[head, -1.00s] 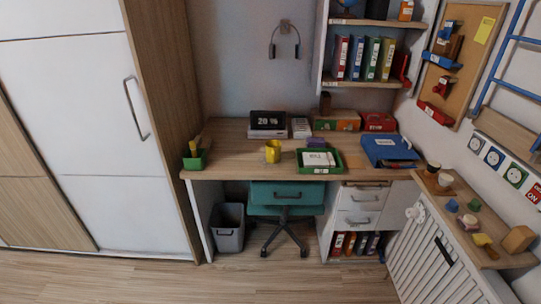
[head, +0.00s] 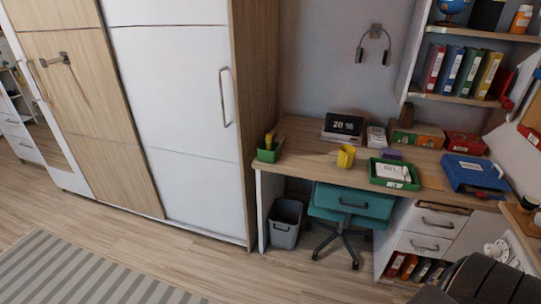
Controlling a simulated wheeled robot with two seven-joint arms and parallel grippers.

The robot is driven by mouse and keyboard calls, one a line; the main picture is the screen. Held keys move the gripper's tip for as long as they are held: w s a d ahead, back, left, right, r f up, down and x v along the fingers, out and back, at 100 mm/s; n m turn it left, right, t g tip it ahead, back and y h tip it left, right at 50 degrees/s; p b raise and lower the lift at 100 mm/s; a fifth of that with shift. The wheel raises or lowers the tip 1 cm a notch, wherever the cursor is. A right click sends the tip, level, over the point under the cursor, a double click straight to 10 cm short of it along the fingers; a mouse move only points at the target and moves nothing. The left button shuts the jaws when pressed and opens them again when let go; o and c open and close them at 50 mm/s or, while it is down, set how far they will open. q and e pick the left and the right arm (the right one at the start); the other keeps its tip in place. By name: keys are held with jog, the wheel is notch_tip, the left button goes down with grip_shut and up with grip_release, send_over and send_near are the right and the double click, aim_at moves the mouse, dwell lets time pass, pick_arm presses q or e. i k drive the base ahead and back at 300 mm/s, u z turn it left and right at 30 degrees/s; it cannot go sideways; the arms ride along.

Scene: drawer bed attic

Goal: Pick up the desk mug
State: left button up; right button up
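The yellow desk mug (head: 346,157) stands upright near the front edge of the wooden desk (head: 309,157), left of a green tray (head: 375,178). Nothing blocks my view of it. Neither gripper shows in the head view. A dark part at the bottom right corner looks like part of my own arm, but no fingers are visible there.
A teal chair (head: 350,200) is tucked under the desk, with a grey bin (head: 285,223) beside it. A clock display (head: 342,127) stands behind the mug. A white and wood wardrobe (head: 180,120) is at left. Open floor and a striped rug (head: 75,272) lie in front.

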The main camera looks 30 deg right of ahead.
aim_at(346, 159)
jog(key=u, duration=0.4)
jog(key=i, duration=0.4)
jog(key=z, duration=3.25)
